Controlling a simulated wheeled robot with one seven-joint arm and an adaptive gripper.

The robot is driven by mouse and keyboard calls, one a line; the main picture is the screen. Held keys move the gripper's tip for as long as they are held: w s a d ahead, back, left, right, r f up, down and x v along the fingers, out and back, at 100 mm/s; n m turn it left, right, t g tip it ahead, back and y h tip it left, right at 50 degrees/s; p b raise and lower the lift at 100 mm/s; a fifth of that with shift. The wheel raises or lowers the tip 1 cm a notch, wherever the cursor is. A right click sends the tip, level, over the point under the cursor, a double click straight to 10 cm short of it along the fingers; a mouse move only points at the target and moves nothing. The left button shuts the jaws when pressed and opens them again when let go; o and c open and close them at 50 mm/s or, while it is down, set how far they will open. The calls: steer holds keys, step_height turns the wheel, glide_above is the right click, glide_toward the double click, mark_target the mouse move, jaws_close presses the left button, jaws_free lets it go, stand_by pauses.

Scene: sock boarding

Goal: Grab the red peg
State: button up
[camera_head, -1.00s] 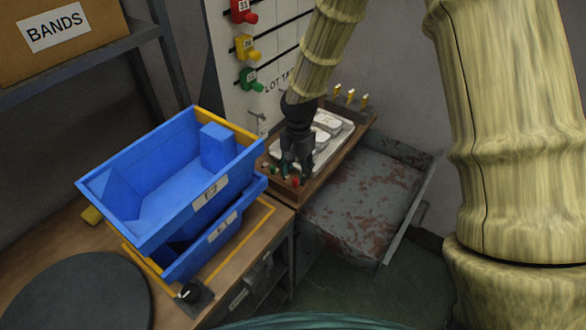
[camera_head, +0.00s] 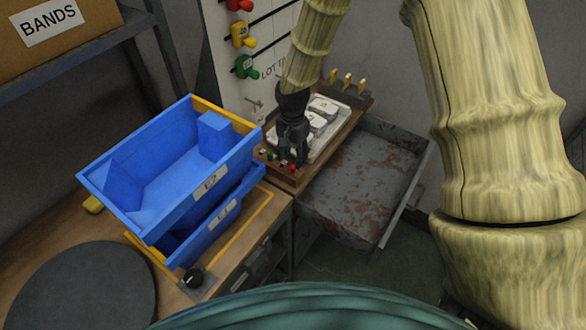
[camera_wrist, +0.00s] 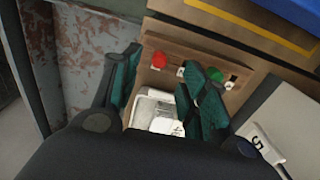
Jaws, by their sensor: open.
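The red peg (camera_head: 293,168) stands at the front end of a wooden rack (camera_head: 290,184). In the wrist view it shows as a round red top (camera_wrist: 159,60). My gripper (camera_head: 292,157) points down over that end of the rack. In the wrist view its two teal-padded fingers (camera_wrist: 160,64) are spread, with the red top in the gap between them, nearer the left finger. Nothing is held. I cannot tell how far above the peg the fingertips are. A green peg (camera_wrist: 215,74) sits just right of the right finger.
A white tray (camera_head: 335,118) with pale items lies on the rack behind my gripper. Stacked blue bins (camera_head: 180,170) stand close on the left. A rusty metal tray (camera_head: 365,190) is on the right. Coloured tags (camera_head: 243,35) hang on the wall board behind.

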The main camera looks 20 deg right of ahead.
mark_target(293, 166)
steer(key=shift+f+p, duration=1.2)
steer(key=shift+f, duration=1.3)
steer(key=shift+c, duration=0.3)
steer(key=c, duration=0.9)
